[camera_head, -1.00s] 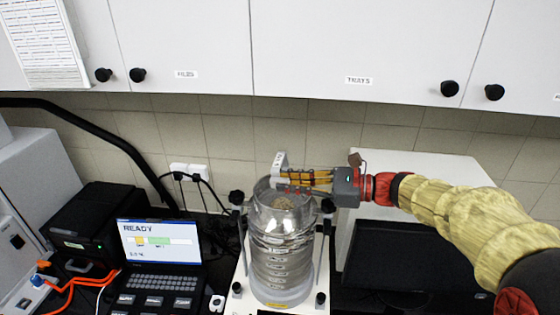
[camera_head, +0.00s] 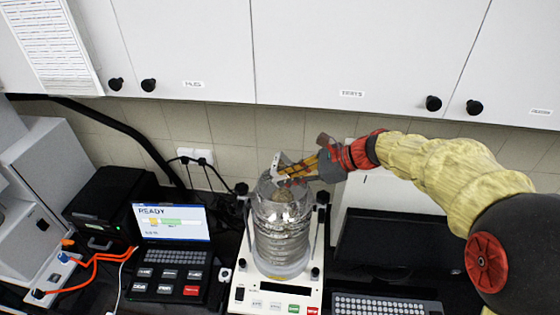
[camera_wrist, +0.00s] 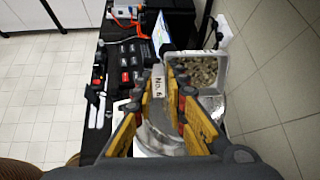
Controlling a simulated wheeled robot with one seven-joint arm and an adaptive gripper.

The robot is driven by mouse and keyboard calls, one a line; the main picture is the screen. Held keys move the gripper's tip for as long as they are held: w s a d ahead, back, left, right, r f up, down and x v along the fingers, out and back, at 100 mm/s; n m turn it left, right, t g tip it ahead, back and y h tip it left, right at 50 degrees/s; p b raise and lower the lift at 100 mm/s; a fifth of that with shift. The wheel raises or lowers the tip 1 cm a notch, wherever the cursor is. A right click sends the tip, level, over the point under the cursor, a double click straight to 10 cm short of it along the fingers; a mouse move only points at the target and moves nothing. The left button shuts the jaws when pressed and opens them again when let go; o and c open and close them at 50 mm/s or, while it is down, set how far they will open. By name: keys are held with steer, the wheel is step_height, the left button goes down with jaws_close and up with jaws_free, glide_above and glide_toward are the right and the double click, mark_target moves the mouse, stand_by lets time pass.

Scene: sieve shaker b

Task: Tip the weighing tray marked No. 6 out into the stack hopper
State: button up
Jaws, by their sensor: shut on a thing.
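My gripper (camera_head: 288,172) is shut on the white weighing tray (camera_head: 278,160), which it holds tilted just over the top of the sieve stack (camera_head: 282,238). In the wrist view my yellow fingers (camera_wrist: 172,80) close at a tab marked No. 6 (camera_wrist: 158,82). Beyond them the tray's pale rim (camera_wrist: 224,72) surrounds grey-brown grains (camera_wrist: 196,72). The clear stack hopper (camera_head: 264,190) is at the top of the metal sieves, partly hidden by the tray and fingers. Whether grains are falling cannot be told.
Clamp posts with black knobs (camera_head: 322,198) flank the stack on the shaker base (camera_head: 262,298). A laptop (camera_head: 172,224) stands left and a dark monitor (camera_head: 385,250) right. Wall cupboards (camera_head: 350,45) overhang the bench.

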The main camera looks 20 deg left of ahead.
steer(key=shift+r+h+p, duration=0.3)
steer(key=shift+r+p, duration=0.15)
steer(key=shift+p, duration=0.1)
steer(key=shift+f+t+h, duration=0.1)
steer(key=shift+t+h, duration=0.2)
steer(key=shift+h, duration=0.6)
steer(key=shift+s+a+h, duration=0.1)
steer(key=shift+h, duration=0.6)
steer(key=h, duration=0.1)
steer(key=r+h, duration=0.1)
steer(key=h, duration=0.1)
steer(key=shift+r+t, duration=0.1)
steer(key=shift+t, duration=0.3)
steer(key=h, duration=0.3)
steer(key=shift+r+t+h, duration=0.3)
steer(key=shift+r+h, duration=0.05)
steer(key=shift+h, duration=0.05)
steer(key=shift+d, duration=0.2)
steer(key=shift+f, duration=0.1)
